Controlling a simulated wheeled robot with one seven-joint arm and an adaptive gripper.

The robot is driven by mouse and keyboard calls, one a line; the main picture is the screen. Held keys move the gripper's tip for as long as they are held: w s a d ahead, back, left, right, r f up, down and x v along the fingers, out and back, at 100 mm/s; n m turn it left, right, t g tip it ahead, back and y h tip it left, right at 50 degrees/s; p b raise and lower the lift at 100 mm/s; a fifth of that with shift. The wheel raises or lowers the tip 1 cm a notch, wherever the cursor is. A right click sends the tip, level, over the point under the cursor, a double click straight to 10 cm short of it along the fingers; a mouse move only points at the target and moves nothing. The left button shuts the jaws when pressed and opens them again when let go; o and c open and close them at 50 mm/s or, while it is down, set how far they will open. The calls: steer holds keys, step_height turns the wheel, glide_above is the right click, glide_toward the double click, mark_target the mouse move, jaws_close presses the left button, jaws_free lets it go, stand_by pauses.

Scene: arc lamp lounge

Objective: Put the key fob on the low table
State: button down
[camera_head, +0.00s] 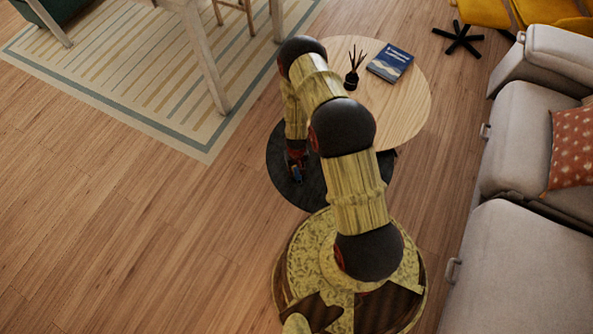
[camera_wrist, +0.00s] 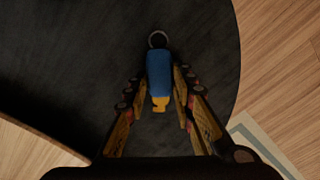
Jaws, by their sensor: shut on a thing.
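The key fob (camera_wrist: 159,72) is blue with a yellow end and a metal ring at its far end. It sits between the fingers of my gripper (camera_wrist: 160,80), which is shut on it. In the head view my gripper (camera_head: 296,160) points down over a dark round table (camera_head: 285,190), with a small blue bit of the fob (camera_head: 297,174) showing. In the wrist view the dark tabletop (camera_wrist: 60,60) lies beneath the fob. I cannot tell whether the fob touches it. My arm hides part of the table.
A round light-wood table (camera_head: 408,115) overlaps the dark one and holds a blue book (camera_head: 390,63) and a dark reed diffuser (camera_head: 352,78). A grey sofa (camera_head: 525,140) stands at right. A striped rug (camera_head: 140,65) and chair legs are at upper left. The wood floor at left is clear.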

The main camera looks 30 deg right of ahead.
steer(key=shift+f, duration=0.1)
steer(key=c, duration=1.6)
jaws_free()
steer(key=shift+o, duration=0.5)
